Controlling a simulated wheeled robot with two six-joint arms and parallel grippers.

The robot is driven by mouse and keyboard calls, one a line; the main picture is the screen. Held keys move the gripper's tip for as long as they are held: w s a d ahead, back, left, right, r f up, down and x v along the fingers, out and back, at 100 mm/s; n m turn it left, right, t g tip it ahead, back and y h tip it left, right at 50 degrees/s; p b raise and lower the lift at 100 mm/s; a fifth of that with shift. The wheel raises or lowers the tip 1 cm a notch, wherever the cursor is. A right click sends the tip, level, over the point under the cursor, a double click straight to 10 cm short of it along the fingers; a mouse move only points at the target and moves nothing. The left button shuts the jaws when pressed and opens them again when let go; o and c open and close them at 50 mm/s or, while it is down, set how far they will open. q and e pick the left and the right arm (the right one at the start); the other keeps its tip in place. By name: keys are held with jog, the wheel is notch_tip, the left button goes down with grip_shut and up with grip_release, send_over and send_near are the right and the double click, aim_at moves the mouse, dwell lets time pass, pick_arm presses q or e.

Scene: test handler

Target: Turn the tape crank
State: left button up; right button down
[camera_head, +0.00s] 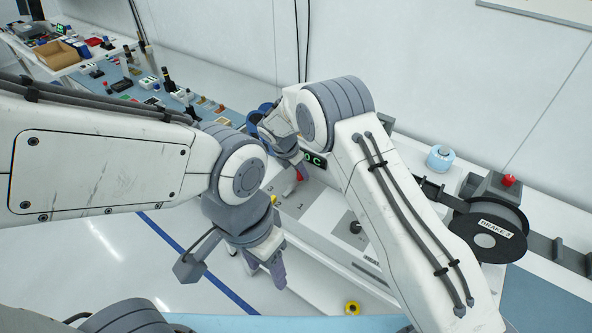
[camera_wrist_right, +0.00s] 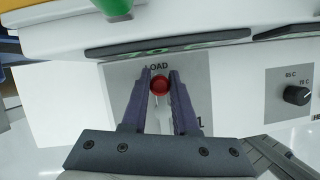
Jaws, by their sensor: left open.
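I cannot pick out a tape crank for certain. A black reel (camera_head: 487,240) labelled "BRAKE 3" stands at the right in the head view. A red ball knob (camera_wrist_right: 160,84) on a lever marked "LOAD" is on the machine front; it also shows in the head view (camera_head: 299,176). My right gripper (camera_wrist_right: 160,78) is open, its fingers on either side of the red knob; contact is not clear. My left gripper (camera_head: 267,267) is open and empty, pointing down in front of the machine. A yellow knob (camera_head: 352,308) sits low near the machine front.
A black dial (camera_wrist_right: 297,95) is right of the lever. A red button (camera_head: 509,180) on a grey box and a blue-white roll (camera_head: 440,157) stand behind the reel. A cluttered bench (camera_head: 200,88) is at the back left. The floor at lower left is clear.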

jog(key=shift+a, duration=0.6)
jog(key=shift+d, duration=0.25)
jog(key=shift+d+r, duration=0.1)
jog(key=shift+d, duration=0.05)
jog(key=shift+d+m, duration=0.25)
jog(key=shift+m, duration=0.25)
